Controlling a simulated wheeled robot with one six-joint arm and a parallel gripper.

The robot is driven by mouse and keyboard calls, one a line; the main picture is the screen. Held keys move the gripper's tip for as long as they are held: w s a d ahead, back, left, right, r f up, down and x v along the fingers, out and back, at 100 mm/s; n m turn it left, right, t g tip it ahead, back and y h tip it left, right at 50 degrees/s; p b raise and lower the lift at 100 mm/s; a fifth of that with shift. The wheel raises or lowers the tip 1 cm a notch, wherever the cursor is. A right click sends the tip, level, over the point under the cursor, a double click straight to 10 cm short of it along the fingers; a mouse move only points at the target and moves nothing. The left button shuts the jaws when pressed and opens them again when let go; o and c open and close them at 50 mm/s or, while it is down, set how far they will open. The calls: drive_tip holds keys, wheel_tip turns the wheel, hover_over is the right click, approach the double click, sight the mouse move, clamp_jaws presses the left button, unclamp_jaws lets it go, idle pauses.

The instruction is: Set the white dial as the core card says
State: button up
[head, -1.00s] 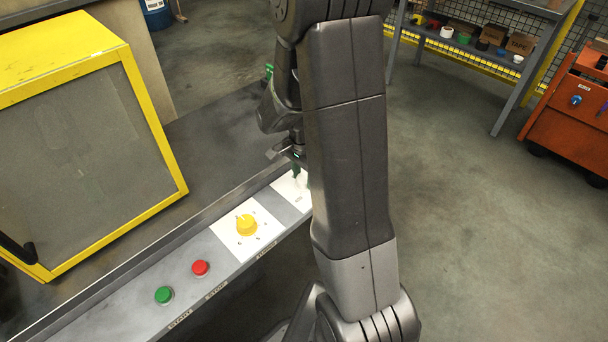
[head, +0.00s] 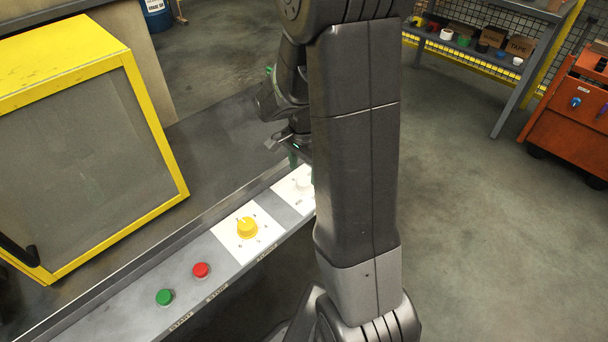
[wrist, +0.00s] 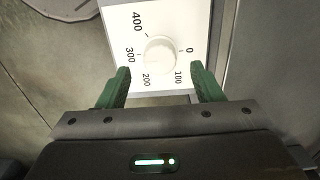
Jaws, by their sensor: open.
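The white dial (wrist: 160,56) sits on a white plate (wrist: 185,22) marked 0, 100, 200, 300 and 400 in the wrist view. I cannot make out its pointer. In the head view the dial (head: 304,184) shows just left of my arm, which hides part of its plate. My gripper (wrist: 162,72) is open and empty, its green fingers spread to either side of the dial's near side, apart from it. In the head view my gripper (head: 293,158) is above and beyond the dial, mostly hidden by my arm. No core card is readable.
A yellow dial (head: 247,228), a red button (head: 201,270) and a green button (head: 164,297) sit along the same grey strip (head: 185,283). A yellow-framed screen (head: 90,160) stands at left. A shelf (head: 470,45) and orange cart (head: 570,115) are far right.

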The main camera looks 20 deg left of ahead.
sight(304, 181)
wheel_tip(304, 181, up, 10)
drive_tip(key=p, duration=0.1)
drive_tip(key=shift+f, duration=0.1)
wheel_tip(304, 181, down, 14)
drive_tip(key=shift+b, duration=0.95)
